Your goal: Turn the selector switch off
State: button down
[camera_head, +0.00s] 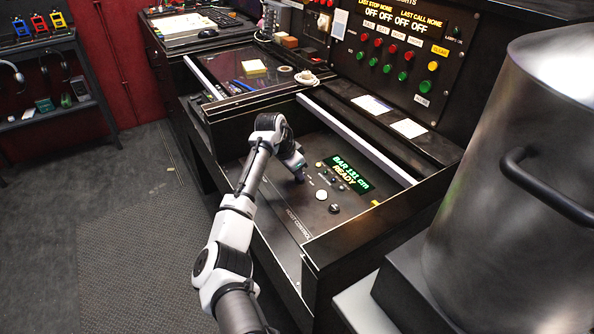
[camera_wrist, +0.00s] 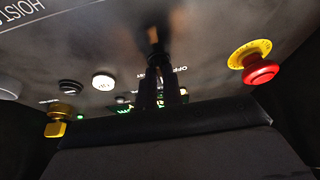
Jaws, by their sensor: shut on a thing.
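My gripper (camera_head: 299,176) reaches down onto the control panel (camera_head: 290,205) inside the black desk recess. In the wrist view my gripper (camera_wrist: 158,72) has its dark fingers close together, shut on the dark selector switch (camera_wrist: 154,42). Part of an "OFF" label shows right beside the fingers. The fingers hide much of the switch, so its exact angle is hard to tell. In the head view the switch is hidden behind my gripper.
Near the gripper are a white button (camera_head: 321,195), a black knob (camera_head: 334,208) and a green-lit display (camera_head: 350,173) reading "BAR 131 cm READY". A red mushroom button (camera_wrist: 261,72) sits to the right in the wrist view. A large metal pot (camera_head: 515,190) stands at right.

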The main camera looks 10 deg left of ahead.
jog(key=n+p, duration=0.1)
jog(key=n+y+p, duration=0.1)
jog(key=n, duration=0.1)
jog(key=n+t+p, duration=0.1)
jog(key=p, duration=0.1)
jog(key=shift+s+d+r, duration=0.1)
jog(key=shift+d+r, duration=0.1)
jog(key=shift+d, duration=0.1)
jog(key=shift+f+n+y+p, duration=0.15)
jog(key=shift+n+y+p, duration=0.75)
jog(key=shift+n+p, duration=0.9)
jog(key=shift+n, duration=0.4)
jog(key=c, duration=1.5)
grip_release()
jog(key=shift+c, duration=0.2)
jog(key=shift+b, duration=0.3)
jog(key=b+v, duration=0.2)
jog(key=v, duration=1.1)
jog(key=shift+s+r, duration=0.2)
jog(key=shift+r, duration=0.1)
jog(key=shift+d, duration=0.1)
